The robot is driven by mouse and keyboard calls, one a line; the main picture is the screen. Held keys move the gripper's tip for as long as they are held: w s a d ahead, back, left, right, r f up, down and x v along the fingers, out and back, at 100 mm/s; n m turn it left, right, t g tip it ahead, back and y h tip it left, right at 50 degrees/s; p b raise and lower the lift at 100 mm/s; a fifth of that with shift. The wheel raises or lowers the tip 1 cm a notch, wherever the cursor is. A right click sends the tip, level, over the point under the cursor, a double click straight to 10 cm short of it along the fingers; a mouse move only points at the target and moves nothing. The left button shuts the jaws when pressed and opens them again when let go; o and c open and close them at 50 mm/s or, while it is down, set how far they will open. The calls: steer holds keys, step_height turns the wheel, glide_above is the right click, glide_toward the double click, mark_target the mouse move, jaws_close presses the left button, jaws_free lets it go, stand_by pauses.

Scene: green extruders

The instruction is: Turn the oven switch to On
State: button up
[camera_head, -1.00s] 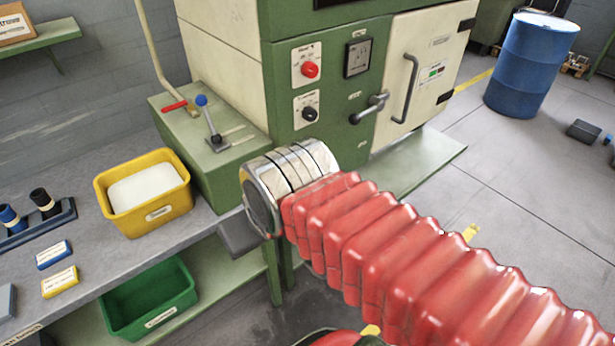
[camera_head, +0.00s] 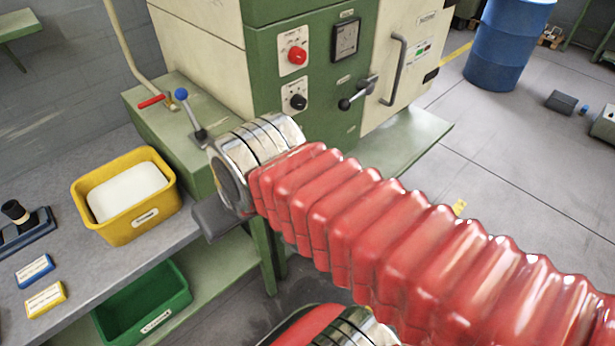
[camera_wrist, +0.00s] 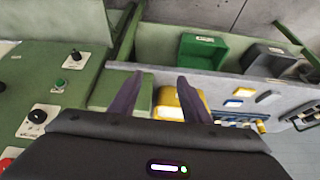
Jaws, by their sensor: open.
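The green front panel (camera_head: 330,75) of the machine carries a red round knob (camera_head: 297,56) above a black round knob (camera_head: 298,102). Their labels are too small to read, so I cannot tell which is the oven switch. In the wrist view, a black knob on a white plate (camera_wrist: 37,116) is at the left, with a red knob (camera_wrist: 8,160) cut off at the lower left. My gripper (camera_wrist: 160,78) has two dark fingers apart with nothing between them, away to the right of these knobs.
A dark lever handle (camera_head: 358,92) juts from the panel, beside the cream door (camera_head: 410,60). A blue-tipped lever (camera_head: 188,112) stands on the green block at left. A yellow bin (camera_head: 125,229) is on the grey bench. A green bin (camera_head: 143,305) sits below.

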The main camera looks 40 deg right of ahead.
step_height(320, 180, down, 10)
steer(key=m+g+y, duration=0.4)
steer(key=m+y, duration=0.1)
steer(key=m, duration=0.2)
steer(key=w+d+f+m+t+y, duration=0.35)
steer(key=w+d+m+y, duration=0.2)
steer(key=m, duration=0.35)
steer(key=s+d+f+m+t+h, duration=0.1)
steer(key=d+f+m+t+h, duration=0.2)
steer(key=d+m, duration=0.3)
steer(key=s+d+f+m+t+h, duration=0.1)
steer(key=d+f+m+t+h, duration=0.2)
steer(key=d+m, duration=0.4)
steer(key=s+d+f+m+t+h, duration=0.1)
steer(key=d+f+m+t+h, duration=0.3)
steer(key=d, duration=0.9)
steer(key=f+m+t, duration=0.1)
steer(key=m+t, duration=0.1)
steer(key=t, duration=0.1)
steer(key=shift+s+f+m, duration=0.15)
steer(key=shift+f+m, duration=0.05)
steer(key=shift+m, duration=0.1)
steer(key=w, duration=1.4)
steer(key=shift+a, duration=0.15)
